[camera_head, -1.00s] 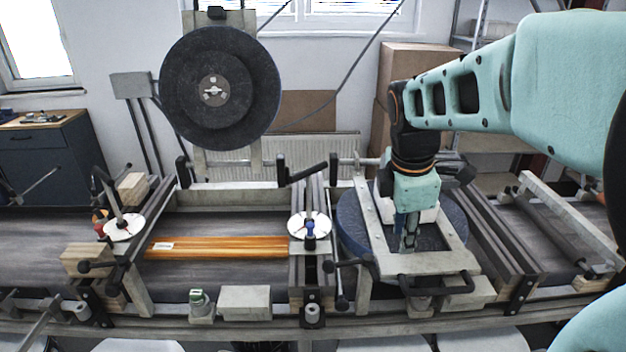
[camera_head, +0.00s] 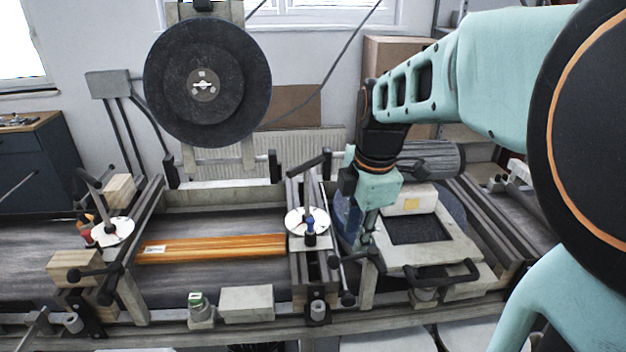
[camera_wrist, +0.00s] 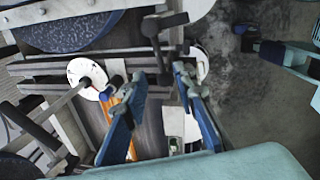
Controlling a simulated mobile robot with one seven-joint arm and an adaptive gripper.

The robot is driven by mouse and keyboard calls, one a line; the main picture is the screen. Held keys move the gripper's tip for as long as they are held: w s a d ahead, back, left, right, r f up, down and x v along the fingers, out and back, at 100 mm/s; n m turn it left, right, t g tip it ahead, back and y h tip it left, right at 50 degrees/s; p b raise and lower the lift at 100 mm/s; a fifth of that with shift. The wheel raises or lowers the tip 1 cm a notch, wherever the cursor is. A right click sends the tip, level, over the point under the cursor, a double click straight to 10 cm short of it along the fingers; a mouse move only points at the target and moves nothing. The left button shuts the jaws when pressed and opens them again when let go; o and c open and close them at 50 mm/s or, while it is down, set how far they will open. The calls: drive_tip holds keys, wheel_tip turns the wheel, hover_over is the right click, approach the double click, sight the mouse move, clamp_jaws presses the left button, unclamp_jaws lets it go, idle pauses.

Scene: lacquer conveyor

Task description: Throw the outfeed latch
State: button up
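No part is labelled as the outfeed latch, so I cannot tell for certain which one it is. My gripper (camera_head: 366,240) hangs at the left edge of the grey square frame, right of a white disc with a blue knob (camera_head: 307,221). A black crank handle (camera_head: 342,282) hangs just left of and below my gripper. In the wrist view my gripper (camera_wrist: 160,74) is open, its blue fingers apart. A black handle (camera_wrist: 158,50) shows between the fingertips; contact cannot be told. A second white disc with a red knob (camera_head: 112,232) stands at the left.
An orange-brown wooden board (camera_head: 212,248) lies on the dark conveyor (camera_head: 235,275). The grey square frame (camera_head: 450,250) has a black bar handle (camera_head: 442,274). A green button (camera_head: 197,301) sits on the front rail. A large dark disc (camera_head: 207,82) stands behind.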

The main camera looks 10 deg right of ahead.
sight(350, 257)
drive_tip(key=f+b, duration=0.1)
drive_tip(key=f, duration=0.2)
drive_tip(key=w+f+b, duration=0.1)
drive_tip(key=f+b, duration=0.1)
drive_tip(key=f, duration=0.1)
drive_tip(key=shift+w+a+f, duration=0.15)
drive_tip(key=shift+f, duration=0.15)
drive_tip(key=shift+c, duration=0.3)
clamp_jaws()
